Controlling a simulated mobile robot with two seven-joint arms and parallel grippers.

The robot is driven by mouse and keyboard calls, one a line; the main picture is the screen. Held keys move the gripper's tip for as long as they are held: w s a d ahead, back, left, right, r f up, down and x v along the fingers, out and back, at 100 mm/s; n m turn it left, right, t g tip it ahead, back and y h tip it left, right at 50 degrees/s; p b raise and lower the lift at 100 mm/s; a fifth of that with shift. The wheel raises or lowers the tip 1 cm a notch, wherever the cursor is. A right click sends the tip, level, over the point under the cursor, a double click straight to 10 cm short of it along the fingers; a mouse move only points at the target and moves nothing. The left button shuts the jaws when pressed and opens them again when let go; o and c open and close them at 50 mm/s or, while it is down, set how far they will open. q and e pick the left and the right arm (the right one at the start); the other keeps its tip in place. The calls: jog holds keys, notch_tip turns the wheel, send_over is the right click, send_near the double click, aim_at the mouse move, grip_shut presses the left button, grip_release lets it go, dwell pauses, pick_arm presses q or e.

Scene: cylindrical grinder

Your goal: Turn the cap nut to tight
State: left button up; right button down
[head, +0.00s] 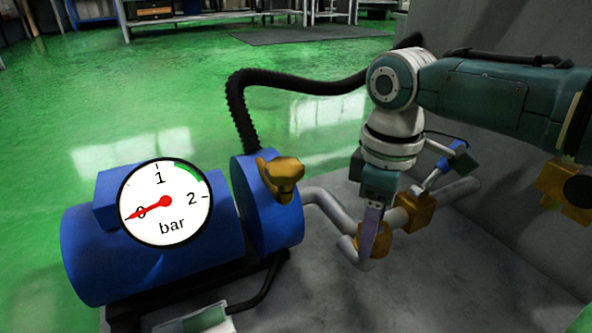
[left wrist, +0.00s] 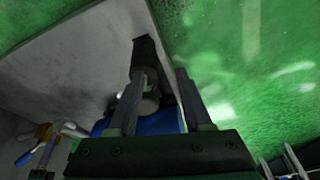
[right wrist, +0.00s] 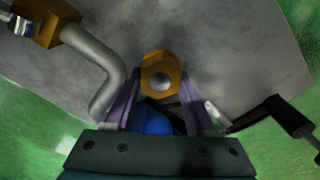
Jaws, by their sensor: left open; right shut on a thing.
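The cap nut (right wrist: 162,75) is a brass hexagonal piece with a grey round centre, between my right gripper's fingertips (right wrist: 160,88) in the right wrist view. In the head view the brass cap nut (head: 379,250) sits at the low end of the bent grey pipe, partly hidden by my right gripper (head: 371,236), which is shut on it from above. My left gripper (left wrist: 160,84) is open with nothing between its fingers; it is outside the head view. Whether the nut is tight cannot be told.
A blue pump (head: 150,255) stands at left with a brass fitting (head: 284,177) on its end. Its gauge (head: 166,203) has the red needle near 0. A brass valve (head: 413,211) with a blue lever is close beside my right gripper. A black hose (head: 240,110) arches behind; a grey wall is at right.

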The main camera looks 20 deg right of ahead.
jog(key=shift+r+m+p, duration=0.2)
jog(key=shift+m+p, duration=0.9)
jog(key=shift+p, duration=0.15)
jog(key=m+p, duration=0.1)
jog(key=m, duration=0.1)
jog(key=shift+m+p, duration=0.3)
jog(key=shift+p, duration=0.05)
jog(key=m, duration=0.1)
jog(key=m+p, duration=0.1)
jog(key=m, duration=0.1)
jog(key=shift+d+f+m, duration=0.15)
jog(key=shift+m, duration=0.15)
jog(key=shift+d+m+p, duration=0.1)
jog(key=shift+m+p, duration=0.3)
jog(key=shift+m, duration=1.9)
jog(key=shift+c, duration=1.2)
grip_release()
